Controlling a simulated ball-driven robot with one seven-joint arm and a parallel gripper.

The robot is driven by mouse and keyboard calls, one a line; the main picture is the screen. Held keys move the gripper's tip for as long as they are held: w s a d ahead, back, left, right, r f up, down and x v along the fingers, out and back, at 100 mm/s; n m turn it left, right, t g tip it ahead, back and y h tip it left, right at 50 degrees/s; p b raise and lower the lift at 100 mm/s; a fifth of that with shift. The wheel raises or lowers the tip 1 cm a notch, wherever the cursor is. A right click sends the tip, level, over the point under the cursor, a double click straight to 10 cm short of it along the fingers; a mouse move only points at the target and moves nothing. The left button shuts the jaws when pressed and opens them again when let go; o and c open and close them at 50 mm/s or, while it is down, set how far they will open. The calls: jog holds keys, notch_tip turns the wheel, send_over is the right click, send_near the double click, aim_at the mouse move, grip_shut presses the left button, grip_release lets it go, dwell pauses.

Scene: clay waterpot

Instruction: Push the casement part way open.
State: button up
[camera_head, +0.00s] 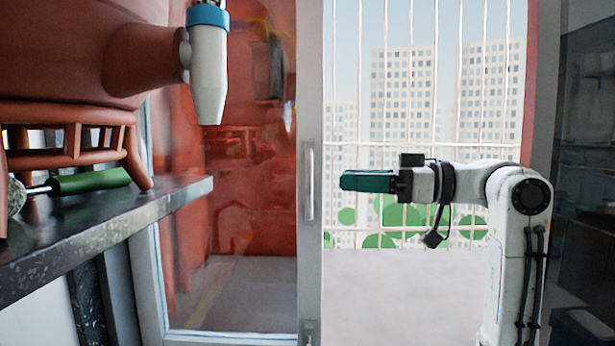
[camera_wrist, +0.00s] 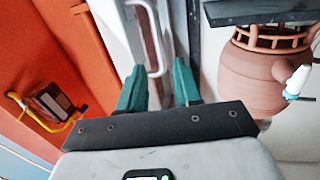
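The casement is a tall glass panel (camera_head: 235,230) with a pale grey frame (camera_head: 312,260), left of the barred opening in the head view. Its slim upright handle (camera_head: 309,180) is on the frame's right stile. I cannot tell how far the casement is swung. My gripper (camera_head: 342,181) has teal fingers and points left at the handle, with a gap between them in the head view. In the wrist view, my gripper (camera_wrist: 158,75) has its fingers apart with nothing held. The white handle (camera_wrist: 158,40) shows ahead, in line with the space between the fingers.
A clay waterpot (camera_head: 70,45) with a blue-and-white tap (camera_head: 208,70) stands on a clay stand (camera_head: 75,135) on the dark counter (camera_head: 110,225) at left. A green-handled tool (camera_head: 90,181) lies under it. Bars (camera_head: 410,110) cross the opening at right.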

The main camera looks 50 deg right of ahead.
aim_at(309, 208)
jog(key=p+x, duration=0.1)
jog(key=x, duration=0.7)
jog(key=shift+w+p, duration=0.15)
jog(key=shift+p, duration=0.2)
jog(key=shift+c, duration=0.3)
grip_shut()
